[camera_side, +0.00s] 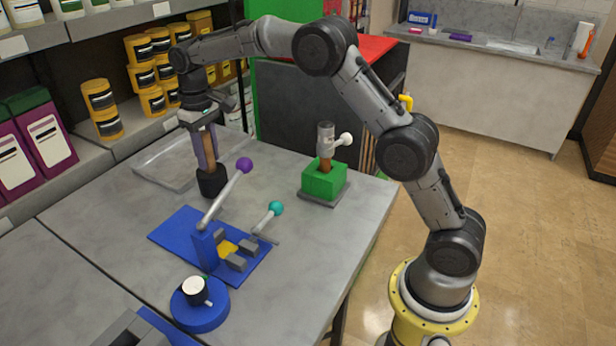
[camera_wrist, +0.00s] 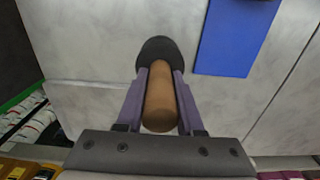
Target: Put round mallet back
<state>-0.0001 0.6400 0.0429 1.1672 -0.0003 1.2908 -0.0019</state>
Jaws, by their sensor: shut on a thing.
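The round mallet (camera_side: 211,182) has a black rubber head and a wooden handle. My gripper (camera_side: 203,150) points down and is shut on the wooden handle, with the black head below the fingers. The mallet is upright, head down, over the back left of the grey table; I cannot tell whether the head touches the table. In the wrist view the handle (camera_wrist: 160,105) lies between my two purple fingers (camera_wrist: 159,100), and the black head (camera_wrist: 158,50) is beyond the fingertips.
A thin, see-through tray outline (camera_side: 150,173) lies left of the mallet. In front are a blue plate (camera_side: 175,233) with purple- and teal-knobbed levers, and a blue round base (camera_side: 200,312). A green block (camera_side: 324,182) holding a grey tool stands right. Shelves with yellow cans line the back left.

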